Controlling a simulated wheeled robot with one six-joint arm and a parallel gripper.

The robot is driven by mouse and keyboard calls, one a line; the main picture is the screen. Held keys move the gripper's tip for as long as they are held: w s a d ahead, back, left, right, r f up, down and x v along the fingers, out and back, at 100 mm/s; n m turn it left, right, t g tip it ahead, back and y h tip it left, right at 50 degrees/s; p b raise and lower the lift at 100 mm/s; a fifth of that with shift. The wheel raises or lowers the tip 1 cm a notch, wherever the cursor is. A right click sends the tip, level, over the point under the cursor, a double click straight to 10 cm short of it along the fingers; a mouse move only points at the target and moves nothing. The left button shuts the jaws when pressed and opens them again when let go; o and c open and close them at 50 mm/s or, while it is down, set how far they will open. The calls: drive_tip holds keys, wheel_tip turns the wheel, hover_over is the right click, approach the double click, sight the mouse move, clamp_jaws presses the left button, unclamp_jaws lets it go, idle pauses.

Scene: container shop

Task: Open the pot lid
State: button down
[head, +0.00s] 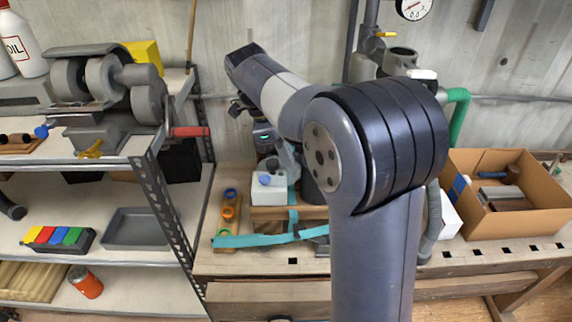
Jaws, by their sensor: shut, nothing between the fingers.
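I cannot make out a pot or its lid for certain. A dark round body (312,190) stands on the bench, mostly hidden behind my arm, and I cannot tell whether it is the pot. My gripper (288,158) points down over the bench below the wrist with the green light. It is shut with nothing in it, and its fingertips are small and partly hidden.
A teal strap (265,240) lies along the bench front (290,265). A wooden strip with orange and blue rings (229,207) is at left. An open cardboard box (515,215) with tools stands at right. A metal shelf (150,190) stands close on the left.

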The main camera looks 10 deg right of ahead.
drive_tip(key=v, duration=0.7)
drive_tip(key=shift+w+d, duration=0.4)
